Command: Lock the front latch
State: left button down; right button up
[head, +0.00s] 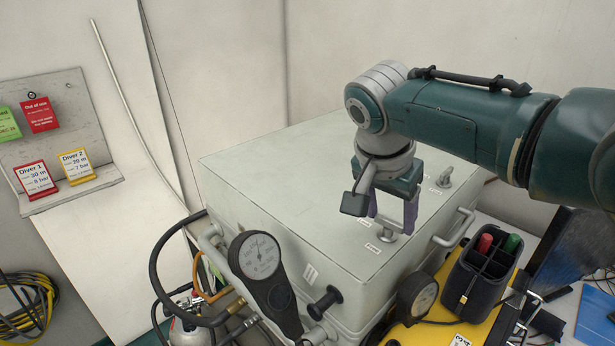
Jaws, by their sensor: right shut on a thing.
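The front latch (388,236) is a small metal turn-knob on the top of a large pale grey case, near its front right edge. Two small white labels lie beside it. My right gripper (393,217) comes down onto it from above, its purple-grey fingers shut on the latch. The fingers hide the upper part of the latch, so I cannot tell which way it is turned. My left gripper is out of view.
A second latch (445,178) stands farther back on the grey case (270,180). A pressure gauge (259,256) and hoses crowd its front left. A dark caddy (478,275) with red and green items stands on a yellow case at right.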

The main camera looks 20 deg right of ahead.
jog(key=shift+m+b, duration=0.3)
jog(key=shift+m, duration=0.3)
jog(key=o, duration=1.4)
jog(key=shift+r, duration=0.25)
jog(key=v, duration=0.9)
jog(key=shift+a+r, duration=0.15)
jog(key=shift+a, duration=0.15)
jog(key=shift+w, duration=0.1)
